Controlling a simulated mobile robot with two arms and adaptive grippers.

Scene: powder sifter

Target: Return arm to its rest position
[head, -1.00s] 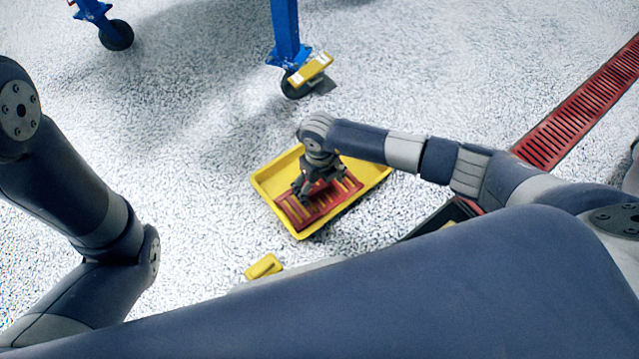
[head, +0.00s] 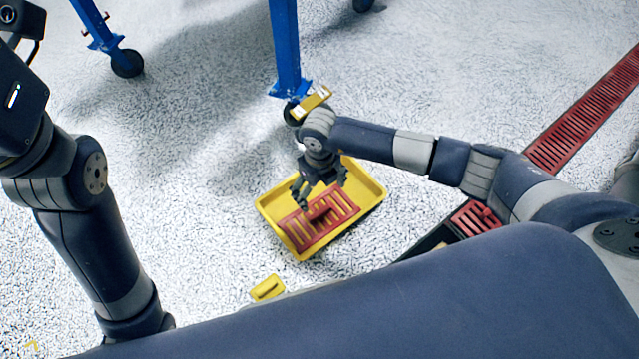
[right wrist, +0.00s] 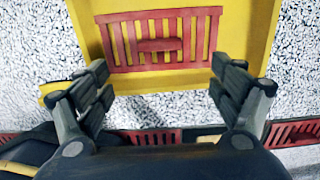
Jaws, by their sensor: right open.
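My right gripper (head: 320,192) is open and empty above the yellow tray (head: 372,190) in the head view. A red slotted grate (head: 335,222) lies in the tray, with a raised red handle in its middle. In the right wrist view the open fingers of the right gripper (right wrist: 160,95) frame the near side of the tray (right wrist: 250,45). The grate (right wrist: 202,38) lies beyond the fingertips, apart from them. My left arm comes down along the left of the head view, but its gripper is out of view.
A blue frame leg (head: 286,50) on a caster stands behind the tray, with a yellow pedal (head: 312,101) by its wheel. Another blue leg (head: 108,42) stands at the back left. A red floor drain grating (head: 580,122) runs along the right. A small yellow piece (head: 267,288) lies in front. Speckled floor left of the tray is clear.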

